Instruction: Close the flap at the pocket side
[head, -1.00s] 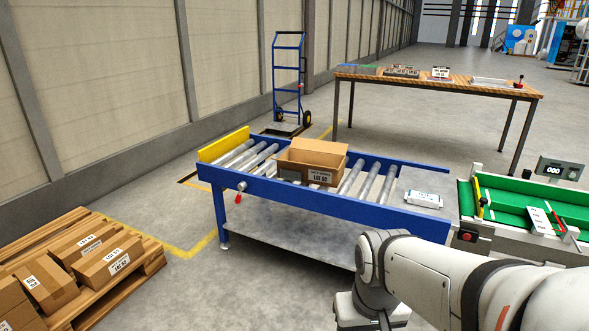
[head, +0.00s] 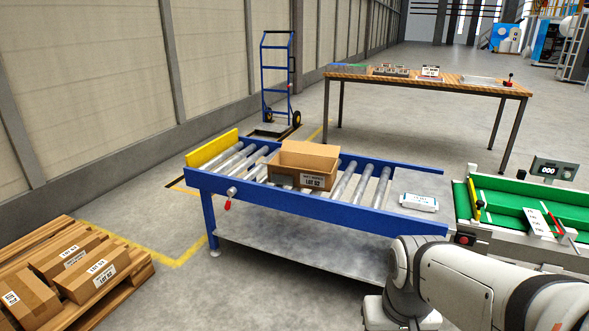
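An open cardboard box (head: 303,162) sits on the rollers of the blue roller table, with its top flaps up and a white "LOT 52" label on its near face. Which of its flaps is at the pocket side I cannot tell. My arm reaches in from the lower right, in front of the table's right end. My gripper is outside the view, so its state does not show.
The blue roller table (head: 340,213) has a yellow end plate (head: 213,149) at left and a white labelled item (head: 419,202) at right. A green conveyor (head: 505,197) adjoins at right. A pallet (head: 128,285) with cartons stands lower left. A wooden workbench (head: 450,84) and blue hand truck (head: 276,82) stand behind.

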